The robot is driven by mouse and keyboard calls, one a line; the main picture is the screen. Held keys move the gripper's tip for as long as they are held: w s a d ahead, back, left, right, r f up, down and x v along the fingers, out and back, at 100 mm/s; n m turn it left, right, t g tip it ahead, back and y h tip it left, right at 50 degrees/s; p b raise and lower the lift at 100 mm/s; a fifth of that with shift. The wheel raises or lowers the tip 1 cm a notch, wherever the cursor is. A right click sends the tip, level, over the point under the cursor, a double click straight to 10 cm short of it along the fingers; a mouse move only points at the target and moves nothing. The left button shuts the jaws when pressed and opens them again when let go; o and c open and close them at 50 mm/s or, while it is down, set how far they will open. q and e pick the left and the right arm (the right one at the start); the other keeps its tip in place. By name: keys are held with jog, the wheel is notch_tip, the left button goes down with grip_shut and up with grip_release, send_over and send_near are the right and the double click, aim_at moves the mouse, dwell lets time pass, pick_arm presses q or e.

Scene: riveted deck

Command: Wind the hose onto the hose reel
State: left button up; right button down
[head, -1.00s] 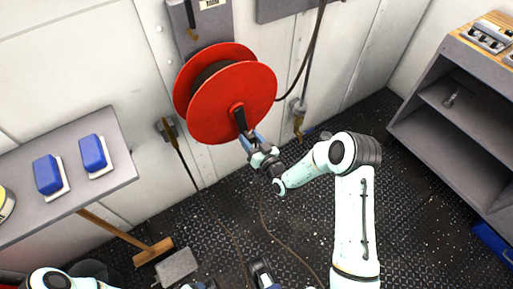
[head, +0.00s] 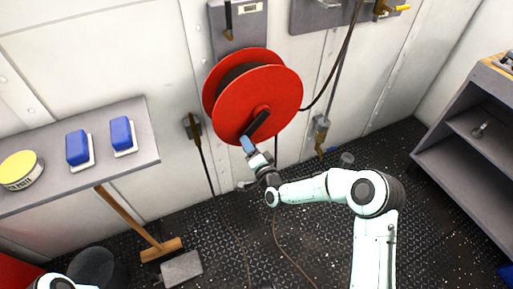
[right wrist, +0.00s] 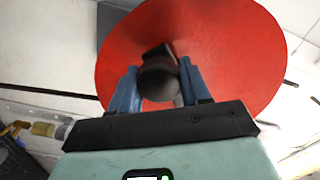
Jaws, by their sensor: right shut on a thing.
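The red hose reel (head: 283,92) is mounted on the wall, with dark hose (head: 236,72) on its drum between two discs. Its black crank handle (head: 258,122) points down and left from the hub. My right gripper (head: 247,146) is shut on the crank's grip below the hub. In the right wrist view the blue fingers (right wrist: 155,92) lie on both sides of the dark round grip (right wrist: 158,78), with the red disc behind. A thin brown hose (head: 277,235) lies along the deck below the reel. My left gripper is outside the view.
A grey shelf (head: 40,188) at left holds two blue-topped blocks (head: 77,148) and a yellow-topped tin (head: 20,168). A wooden-handled broom (head: 140,228) leans below it. A grey shelving unit (head: 450,165) stands at right. Dark deck between them is mostly open.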

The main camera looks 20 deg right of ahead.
jog(key=r+m, duration=0.1)
jog(key=a+r+m, duration=0.1)
jog(key=m, duration=0.1)
jog(key=shift+a+r, duration=0.25)
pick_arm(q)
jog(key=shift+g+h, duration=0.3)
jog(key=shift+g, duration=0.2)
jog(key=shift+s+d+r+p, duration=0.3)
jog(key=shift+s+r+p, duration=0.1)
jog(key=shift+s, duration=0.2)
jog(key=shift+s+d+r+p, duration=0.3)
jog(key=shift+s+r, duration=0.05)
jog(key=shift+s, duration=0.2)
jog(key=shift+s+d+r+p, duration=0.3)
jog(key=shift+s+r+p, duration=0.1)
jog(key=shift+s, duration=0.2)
pick_arm(e)
notch_tip(320, 180, up, 6)
jog(key=a+m, duration=0.1)
jog(key=m, duration=0.6)
jog(key=shift+a, duration=0.15)
jog(key=shift+r, duration=0.15)
jog(key=c, duration=0.6)
grip_release()
jog(key=shift+o, duration=0.2)
jog(key=shift+s, duration=0.1)
